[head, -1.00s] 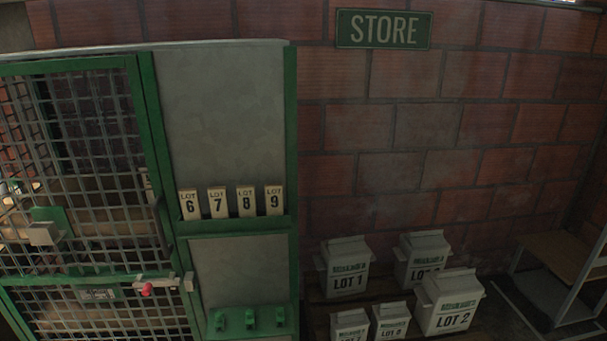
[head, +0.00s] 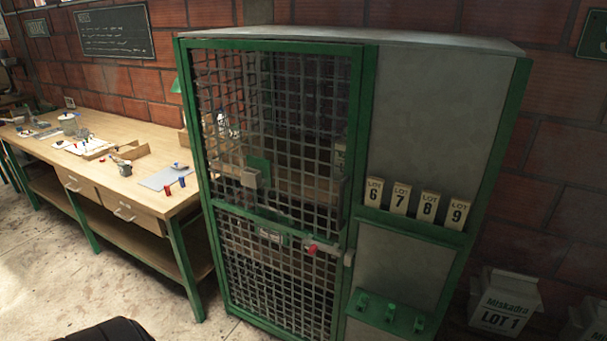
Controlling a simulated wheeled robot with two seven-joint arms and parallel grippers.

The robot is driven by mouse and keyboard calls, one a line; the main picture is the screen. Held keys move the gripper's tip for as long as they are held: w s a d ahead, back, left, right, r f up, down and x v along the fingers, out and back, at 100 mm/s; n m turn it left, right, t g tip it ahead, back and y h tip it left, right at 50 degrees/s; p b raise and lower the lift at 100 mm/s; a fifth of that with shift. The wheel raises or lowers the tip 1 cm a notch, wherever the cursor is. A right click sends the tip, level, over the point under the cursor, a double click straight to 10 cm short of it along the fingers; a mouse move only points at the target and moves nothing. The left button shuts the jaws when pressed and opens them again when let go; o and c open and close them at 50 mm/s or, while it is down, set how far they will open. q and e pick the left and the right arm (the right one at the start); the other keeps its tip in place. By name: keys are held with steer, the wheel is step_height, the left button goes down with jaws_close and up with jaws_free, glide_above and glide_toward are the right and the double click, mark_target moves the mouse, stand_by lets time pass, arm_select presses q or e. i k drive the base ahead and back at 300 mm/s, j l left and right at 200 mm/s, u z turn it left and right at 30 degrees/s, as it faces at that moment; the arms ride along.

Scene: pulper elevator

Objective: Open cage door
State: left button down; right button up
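The cage door (head: 277,150) is a green-framed panel of grey wire mesh on the front of a tall cabinet, and it looks shut. A latch with a red knob (head: 311,248) sits at the door's right side, by a grey catch (head: 348,257) on the frame. A small grey box with a green plate (head: 252,177) shows at the mesh, a little above mid-height. Neither of my grippers shows in the head view.
Lot tags (head: 401,198) stand on a ledge right of the door, above green pegs (head: 391,312). A wooden workbench (head: 112,180) with small items stands at the left. A white lot box (head: 504,300) sits at the lower right. Bare floor lies before the bench.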

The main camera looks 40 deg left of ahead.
mark_target(257, 173)
steer(key=u, duration=1.6)
